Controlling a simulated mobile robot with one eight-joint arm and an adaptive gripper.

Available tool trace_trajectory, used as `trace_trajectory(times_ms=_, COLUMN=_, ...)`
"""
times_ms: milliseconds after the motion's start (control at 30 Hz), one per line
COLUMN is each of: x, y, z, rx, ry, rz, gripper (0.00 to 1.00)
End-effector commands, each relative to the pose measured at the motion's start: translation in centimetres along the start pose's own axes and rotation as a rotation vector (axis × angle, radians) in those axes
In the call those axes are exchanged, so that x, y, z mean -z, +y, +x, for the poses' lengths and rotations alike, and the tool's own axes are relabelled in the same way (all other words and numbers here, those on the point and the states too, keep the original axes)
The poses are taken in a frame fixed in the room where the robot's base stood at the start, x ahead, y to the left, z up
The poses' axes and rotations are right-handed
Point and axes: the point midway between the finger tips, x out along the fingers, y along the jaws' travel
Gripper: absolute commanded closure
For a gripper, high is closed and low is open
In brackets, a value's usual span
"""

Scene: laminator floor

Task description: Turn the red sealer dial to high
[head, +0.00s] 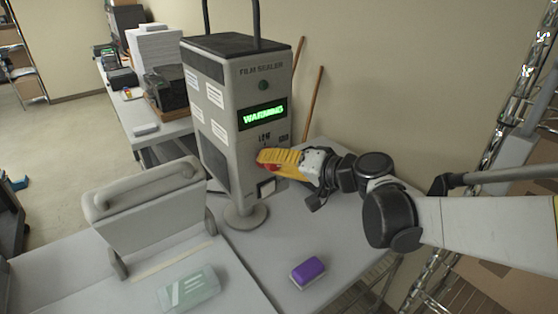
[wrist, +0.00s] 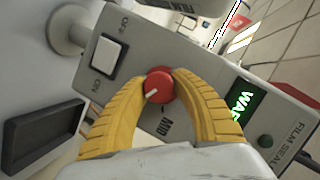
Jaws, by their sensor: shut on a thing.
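The red sealer dial (wrist: 160,80) is on the front panel of the grey film sealer (head: 215,115). In the wrist view its white pointer mark points to the lower left of the picture. The label MID shows just below the dial; other dial labels are hidden or not readable. My gripper (wrist: 160,88) has yellow ribbed fingers on both sides of the dial and is shut on it. In the head view my gripper (head: 264,161) reaches the panel from the right, with a little red showing at its tips. The sealer's green display (head: 263,114) reads WARMING.
A white ON/OFF rocker switch (wrist: 104,55) sits beside the dial on the panel. A purple and white block (head: 308,272) and a pale green pack (head: 188,289) lie on the grey tables in front. A grey hinged panel with a handle (head: 150,207) stands left; metal shelving is right.

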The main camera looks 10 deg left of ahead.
Motion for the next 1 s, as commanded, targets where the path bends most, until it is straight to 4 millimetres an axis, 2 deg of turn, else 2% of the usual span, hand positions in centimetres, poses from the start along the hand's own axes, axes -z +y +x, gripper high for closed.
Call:
trace_trajectory(times_ms=300, x=0.01, y=0.05, z=0.01, rx=0.035, ry=-0.003, rz=0.086, gripper=1.0)
trace_trajectory(times_ms=767, x=0.04, y=-0.02, z=0.0, rx=0.04, ry=-0.004, rz=0.096, gripper=1.0)
trace_trajectory(times_ms=800, x=0.04, y=-0.02, z=-0.01, rx=0.04, ry=-0.004, rz=0.096, gripper=0.62)
trace_trajectory(times_ms=867, x=0.04, y=-0.02, z=0.0, rx=0.04, ry=-0.004, rz=0.096, gripper=0.45)
trace_trajectory(times_ms=1000, x=0.02, y=-0.01, z=0.0, rx=0.04, ry=-0.004, rz=0.095, gripper=0.45)
